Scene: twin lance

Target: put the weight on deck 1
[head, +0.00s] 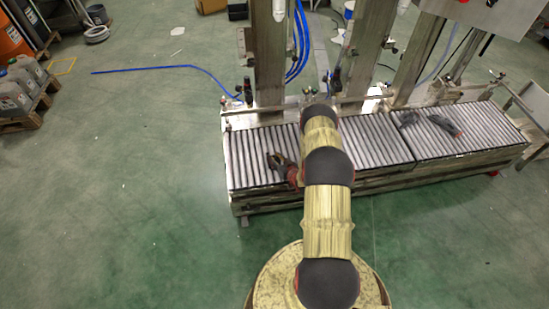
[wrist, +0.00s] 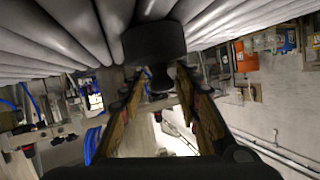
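The weight (wrist: 154,42), a dark cylinder with a narrow neck and small knob, stands on the metal rollers in the wrist view, where the rollers are at the top of the picture. My gripper (wrist: 157,75) is open. Its two fingers are on either side of the knob, with a visible gap on each side. In the head view my gripper (head: 278,161) is low over the left part of the roller conveyor (head: 246,160). I cannot make out the weight clearly there. I see no label showing which section is deck 1.
The conveyor continues right to another roller section (head: 475,135), with a dark and reddish item (head: 440,123) lying on it. Metal posts (head: 268,60) and blue hoses rise behind the rollers. Green floor at left is mostly clear; jugs on a pallet (head: 25,90) stand far left.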

